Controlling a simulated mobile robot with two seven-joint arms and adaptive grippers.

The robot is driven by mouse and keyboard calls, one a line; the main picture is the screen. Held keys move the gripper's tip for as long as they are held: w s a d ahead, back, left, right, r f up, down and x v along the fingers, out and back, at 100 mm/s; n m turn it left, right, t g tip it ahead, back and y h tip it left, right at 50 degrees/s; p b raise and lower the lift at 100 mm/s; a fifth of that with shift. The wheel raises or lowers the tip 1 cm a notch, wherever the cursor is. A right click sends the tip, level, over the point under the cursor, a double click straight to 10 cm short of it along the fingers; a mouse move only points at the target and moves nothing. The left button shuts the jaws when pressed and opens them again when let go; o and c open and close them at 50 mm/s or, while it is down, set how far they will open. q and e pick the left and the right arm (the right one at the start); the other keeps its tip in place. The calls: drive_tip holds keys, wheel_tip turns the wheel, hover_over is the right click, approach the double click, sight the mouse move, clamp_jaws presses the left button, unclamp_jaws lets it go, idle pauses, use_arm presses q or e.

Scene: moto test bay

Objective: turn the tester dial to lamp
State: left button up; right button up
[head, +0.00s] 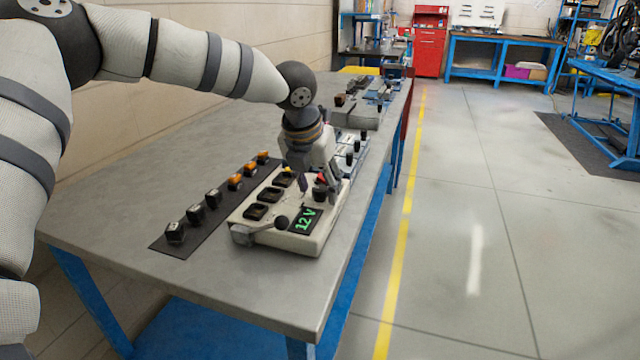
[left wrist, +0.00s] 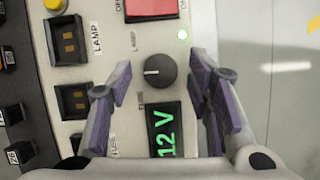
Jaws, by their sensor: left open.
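The tester (head: 310,243) is a cream box on the table with a display (head: 307,221) reading green 12 V. Its black round dial (left wrist: 160,71) has a white mark pointing left in the left wrist view. Small lettering, LAMP at the upper left and another word at the lower left, stands beside the dial. My left gripper (head: 318,187) is over the tester, pointing down. In the left wrist view its open fingers (left wrist: 163,80) stand on either side of the dial, with gaps on both sides. My right gripper is out of view.
Dark sockets (left wrist: 70,42) line the tester's left. A black strip (head: 186,243) with several small parts lies beside it. More equipment stands behind; the table's front left is clear.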

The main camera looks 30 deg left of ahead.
use_arm(q)
drive_tip(key=shift+r, duration=0.1)
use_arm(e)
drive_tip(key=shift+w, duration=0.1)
use_arm(q)
clamp_jaws()
